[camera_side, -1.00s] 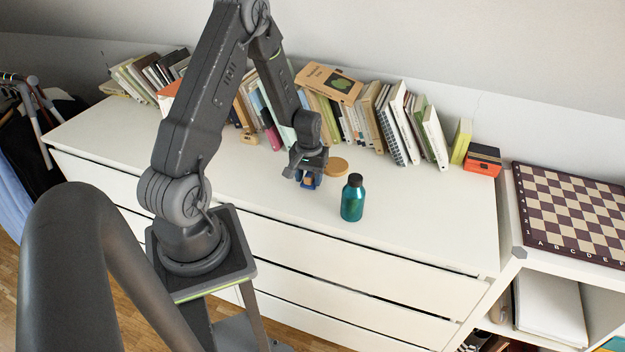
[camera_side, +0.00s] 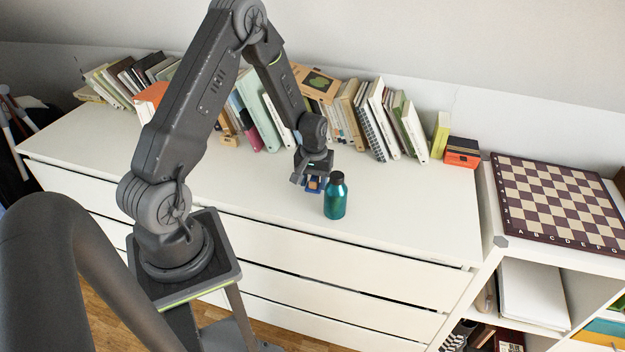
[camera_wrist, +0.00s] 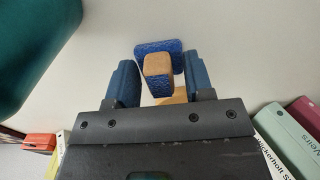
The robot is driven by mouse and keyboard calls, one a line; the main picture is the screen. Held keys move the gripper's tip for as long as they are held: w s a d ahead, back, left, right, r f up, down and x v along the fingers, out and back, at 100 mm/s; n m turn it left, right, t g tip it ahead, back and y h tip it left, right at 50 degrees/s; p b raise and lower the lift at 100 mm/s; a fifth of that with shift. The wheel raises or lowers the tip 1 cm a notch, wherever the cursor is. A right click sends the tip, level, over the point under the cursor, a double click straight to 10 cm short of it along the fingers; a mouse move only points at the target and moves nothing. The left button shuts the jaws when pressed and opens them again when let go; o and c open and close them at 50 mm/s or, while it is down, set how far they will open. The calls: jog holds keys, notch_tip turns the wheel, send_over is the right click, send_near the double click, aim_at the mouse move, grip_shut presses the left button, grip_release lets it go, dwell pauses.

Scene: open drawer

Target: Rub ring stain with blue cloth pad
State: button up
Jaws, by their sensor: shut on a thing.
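The blue cloth pad (camera_wrist: 174,46) has a tan wooden grip block (camera_wrist: 158,66). In the side view the pad (camera_side: 314,190) is at the white dresser top, under my gripper. My gripper (camera_side: 314,182) points down, and its blue fingers stand on both sides of the block in the wrist view (camera_wrist: 161,85). It is shut on the pad's block. I cannot tell whether the pad touches the surface. I cannot make out the ring stain in either view.
A teal bottle (camera_side: 335,200) stands just right of my gripper, close to it; it fills the wrist view's upper left (camera_wrist: 22,50). Books (camera_side: 385,120) line the back, with an orange-black box (camera_side: 462,152). The front dresser top (camera_side: 400,220) is clear.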

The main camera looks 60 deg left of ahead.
aim_at(291, 184)
jog(key=shift+s+a, duration=2.2)
jog(key=shift+s+a+r, duration=0.1)
jog(key=shift+s+a, duration=0.1)
notch_tip(291, 184, up, 8)
